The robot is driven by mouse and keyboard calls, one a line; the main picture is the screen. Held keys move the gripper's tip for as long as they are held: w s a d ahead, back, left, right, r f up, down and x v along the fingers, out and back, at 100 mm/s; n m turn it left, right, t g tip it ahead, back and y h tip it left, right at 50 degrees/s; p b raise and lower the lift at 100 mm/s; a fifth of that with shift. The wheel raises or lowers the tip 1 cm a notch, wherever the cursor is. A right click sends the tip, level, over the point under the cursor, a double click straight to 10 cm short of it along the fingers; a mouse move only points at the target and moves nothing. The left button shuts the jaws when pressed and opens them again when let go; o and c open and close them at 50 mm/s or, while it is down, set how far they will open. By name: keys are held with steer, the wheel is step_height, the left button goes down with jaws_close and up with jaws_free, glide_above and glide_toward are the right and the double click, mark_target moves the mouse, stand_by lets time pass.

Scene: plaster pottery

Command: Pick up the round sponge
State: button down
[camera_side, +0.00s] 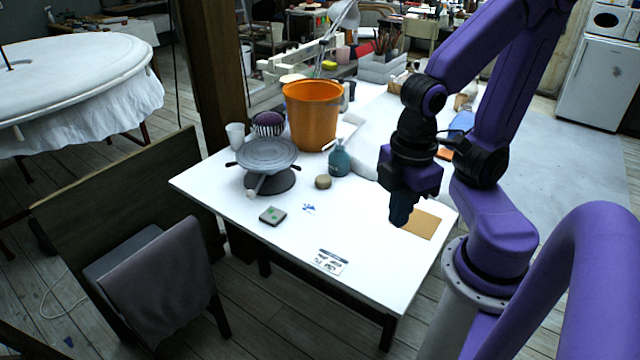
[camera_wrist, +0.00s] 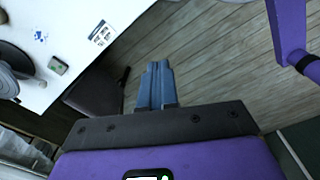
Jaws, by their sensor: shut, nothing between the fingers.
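The round sponge (camera_side: 323,182) is a small tan disc. It lies on the white table (camera_side: 240,200) in the side view, between the grey turntable and the teal bottle. I do not see it in the wrist view. My gripper (camera_side: 399,222) is at the right of the table in the side view, near a tan board, well to the right of the sponge. In the wrist view my gripper (camera_wrist: 156,68) shows its two blue fingers closed together with nothing between them. The floor shows beyond them there.
A grey turntable (camera_side: 268,154) stands left of the sponge. A teal bottle (camera_side: 340,160) and an orange bucket (camera_side: 312,112) stand behind it. A small box with a green mark (camera_side: 271,215) and a printed card (camera_side: 329,262) lie nearer the front. A tan board (camera_side: 421,223) lies at the right.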

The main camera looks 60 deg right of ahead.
stand_by(0.3)
steer(key=shift+c, duration=1)
jaws_free()
